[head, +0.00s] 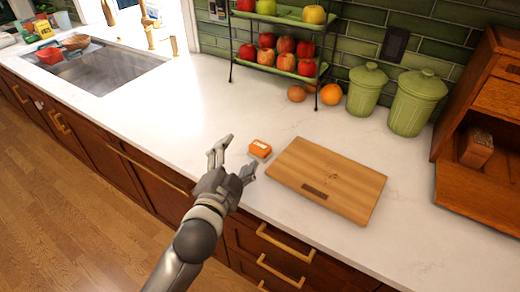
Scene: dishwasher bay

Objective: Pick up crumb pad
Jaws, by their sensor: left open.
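A small orange pad (260,149) with a pale mark on top lies on the white counter, just left of a wooden cutting board. I take it to be the crumb pad. My left gripper (234,158) is open and empty, with its fingers spread above the counter's front edge. It is just left of and nearer than the orange pad, and appears apart from it. My right gripper does not show.
The cutting board (328,180) lies right of the pad. Behind stand a tiered fruit rack (281,20), two green canisters (416,103) and loose fruit. A wooden cabinet (480,185) stands at right, a sink (104,68) at left. The counter between sink and pad is clear.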

